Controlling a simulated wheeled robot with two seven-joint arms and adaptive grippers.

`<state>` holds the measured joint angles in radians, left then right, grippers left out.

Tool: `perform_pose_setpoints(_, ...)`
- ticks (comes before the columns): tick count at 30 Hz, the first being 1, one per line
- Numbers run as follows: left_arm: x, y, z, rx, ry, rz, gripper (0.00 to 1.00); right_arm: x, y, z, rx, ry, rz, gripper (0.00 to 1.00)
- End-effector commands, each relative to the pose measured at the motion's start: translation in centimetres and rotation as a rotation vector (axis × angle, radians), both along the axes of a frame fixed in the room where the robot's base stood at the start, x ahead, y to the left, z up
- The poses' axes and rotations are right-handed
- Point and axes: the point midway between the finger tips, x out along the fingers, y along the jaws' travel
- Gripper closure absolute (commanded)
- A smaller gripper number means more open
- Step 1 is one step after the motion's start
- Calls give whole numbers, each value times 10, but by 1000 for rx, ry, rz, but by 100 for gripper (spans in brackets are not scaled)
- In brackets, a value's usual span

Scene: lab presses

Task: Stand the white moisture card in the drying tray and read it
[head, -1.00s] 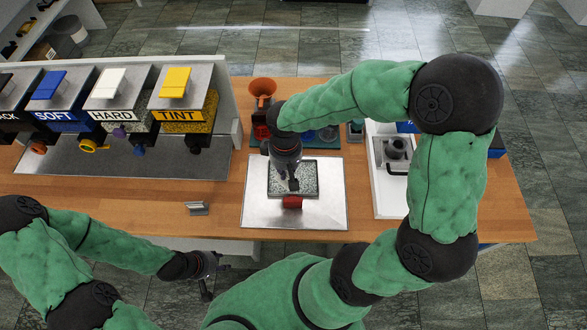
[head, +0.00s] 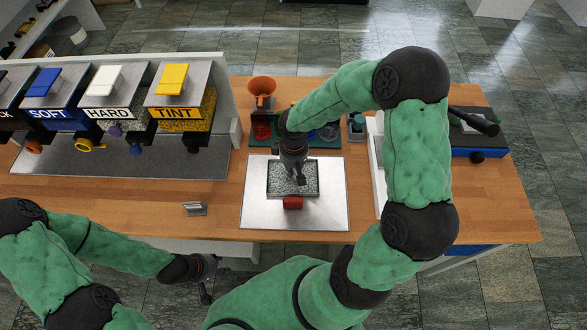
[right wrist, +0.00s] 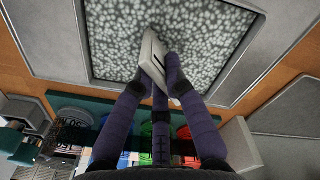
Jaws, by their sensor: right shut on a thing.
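The drying tray (head: 318,192), a metal-rimmed tray filled with grey-white granules, lies on a metal plate; its granules fill the top of the right wrist view. My right gripper (head: 298,180) is over the tray's middle. In the right wrist view its fingers (right wrist: 163,76) are shut on the white moisture card (right wrist: 152,54), a thin white piece with a dark mark. The card is tilted there, and I cannot tell whether its edge touches the granules. In the head view the card is not discernible. My left gripper (head: 207,284) hangs in front of the table, its fingers unclear.
A red block (head: 292,202) is at the tray's front edge. A small grey stand (head: 194,209) is left of the metal plate (head: 255,213). Dispensers stand at left, an orange funnel (head: 262,90) behind, a blue-based device (head: 475,142) at right. The table's front right is clear.

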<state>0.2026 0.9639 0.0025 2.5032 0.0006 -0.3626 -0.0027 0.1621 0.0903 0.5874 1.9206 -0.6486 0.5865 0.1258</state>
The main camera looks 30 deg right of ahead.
Motion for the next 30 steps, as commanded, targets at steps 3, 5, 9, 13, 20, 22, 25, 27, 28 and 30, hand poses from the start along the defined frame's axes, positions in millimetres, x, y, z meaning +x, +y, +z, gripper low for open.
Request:
perform_pose_setpoints(3, 0, 0, 1, 0, 0, 0, 60, 0, 0, 1, -1, -1, 0, 100)
perform_pose_setpoints(5, 0, 0, 0, 0, 0, 0, 60, 0, 0, 0, -1, -1, 0, 100)
perform_pose_setpoints(9, 0, 0, -3, 0, 0, 0, 60, 0, 0, -2, 0, -1, 0, 79)
perform_pose_setpoints(13, 0, 0, -2, 0, 0, 0, 60, 0, 0, -2, 0, -1, 0, 63)
perform_pose_setpoints(20, 0, 0, -2, 0, 0, 0, 60, 0, 0, -2, 0, -1, 0, 63)
perform_pose_setpoints(22, 0, 0, -1, 0, 0, 0, 60, 0, 0, 0, 0, -1, 0, 63)
perform_pose_setpoints(25, 0, 0, 3, 0, 0, 0, 60, 1, 0, 6, 0, -2, 0, 63)
perform_pose_setpoints(27, 0, 0, 5, 0, 0, 0, 60, 1, 0, 17, -2, -5, 1, 63)
perform_pose_setpoints(28, 0, 0, 7, 0, 0, 0, 60, 1, 0, 22, -2, -5, 1, 63)
perform_pose_setpoints(30, 0, 0, 10, 0, 0, 0, 60, 1, 0, 35, -1, -4, 1, 63)
